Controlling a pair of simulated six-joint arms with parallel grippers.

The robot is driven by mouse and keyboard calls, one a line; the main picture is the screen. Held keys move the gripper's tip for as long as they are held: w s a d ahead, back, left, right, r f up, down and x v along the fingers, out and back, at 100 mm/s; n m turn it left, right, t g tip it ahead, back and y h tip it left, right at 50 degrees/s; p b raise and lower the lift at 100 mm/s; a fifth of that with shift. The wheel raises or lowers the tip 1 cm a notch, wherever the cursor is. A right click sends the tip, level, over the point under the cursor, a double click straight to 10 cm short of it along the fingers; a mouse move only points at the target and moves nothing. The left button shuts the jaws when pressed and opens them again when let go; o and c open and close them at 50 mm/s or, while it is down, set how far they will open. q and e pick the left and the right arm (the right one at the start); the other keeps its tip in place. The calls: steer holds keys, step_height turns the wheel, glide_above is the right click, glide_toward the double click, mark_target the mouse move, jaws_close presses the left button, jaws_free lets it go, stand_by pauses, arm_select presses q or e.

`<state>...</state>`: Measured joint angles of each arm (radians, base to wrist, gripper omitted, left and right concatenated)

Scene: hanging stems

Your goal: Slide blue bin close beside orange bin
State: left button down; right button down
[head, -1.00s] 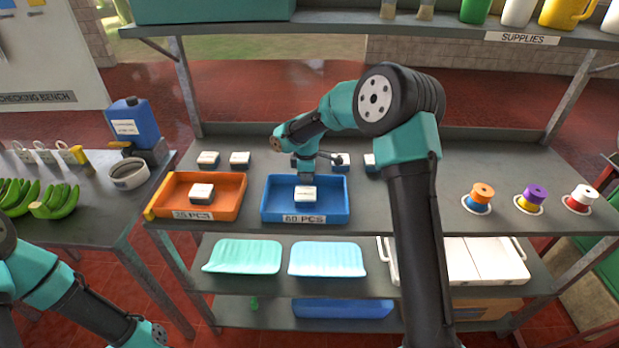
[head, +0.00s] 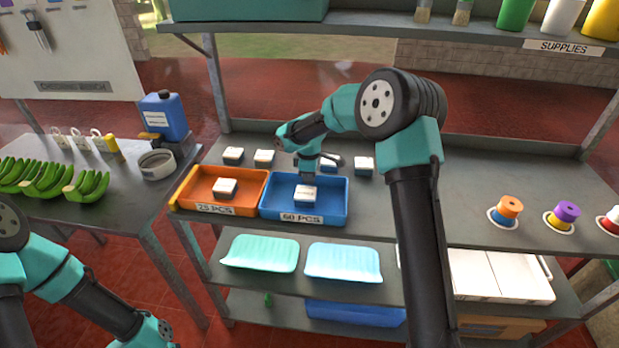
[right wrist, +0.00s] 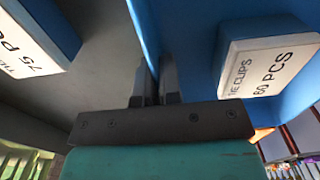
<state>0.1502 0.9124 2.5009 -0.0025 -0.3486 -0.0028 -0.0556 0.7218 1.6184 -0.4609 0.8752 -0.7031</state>
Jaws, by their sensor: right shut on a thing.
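The blue bin (head: 331,203), labelled 60 PCS, stands on the grey shelf with one small white-topped box (head: 305,194) in it. The orange bin (head: 252,186), labelled 25 PCS, is just to its left with another small box (head: 224,187) in it. Their facing sides look about touching in the head view. My right gripper (head: 306,176) is at the blue bin's far wall. In the right wrist view its fingers (right wrist: 156,82) are shut on that blue wall (right wrist: 145,28). My left arm shows at the lower left, but its gripper is out of view.
Several small boxes (head: 364,166) stand behind the bins; one (right wrist: 38,40) is near my right gripper. Spools (head: 505,211) stand far right. The shelf between the blue bin and the spools is partly hidden by my right arm. Trays (head: 343,262) lie below.

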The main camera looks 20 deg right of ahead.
steer(key=c, duration=1.2)
jaws_free()
step_height(320, 180, up, 17)
steer(key=shift+r, duration=0.2)
